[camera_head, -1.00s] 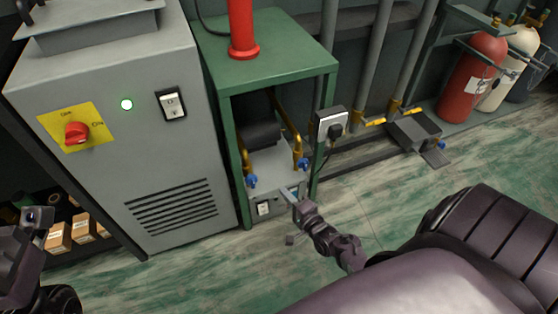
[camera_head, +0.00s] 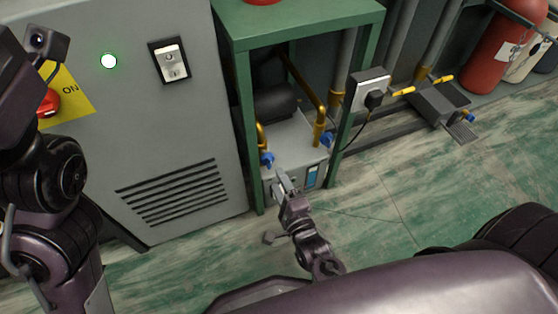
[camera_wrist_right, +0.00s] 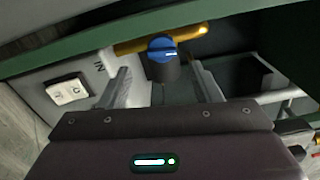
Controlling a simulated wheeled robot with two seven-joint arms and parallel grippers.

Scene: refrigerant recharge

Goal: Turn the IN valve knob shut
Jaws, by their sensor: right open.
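The IN valve knob (camera_head: 267,159) is blue and sits on a brass pipe at the left of the green-framed unit. In the right wrist view the blue knob (camera_wrist_right: 161,46) has a white mark and a dark body, beside lettering that reads IN. My right gripper (camera_head: 283,182) is open in front of and just below the knob. In the right wrist view its fingers (camera_wrist_right: 163,82) are spread to either side of the knob's body, with the knob at or just beyond the tips. I cannot tell whether they touch it. My left arm shows at the left edge, but its fingers do not.
A second blue knob (camera_head: 327,139) is on the right brass pipe. A white rocker switch (camera_wrist_right: 67,89) lies beside the IN valve. The green frame (camera_head: 243,120) surrounds the valves closely. A grey cabinet (camera_head: 190,130) stands at left; floor (camera_head: 400,215) at right is clear.

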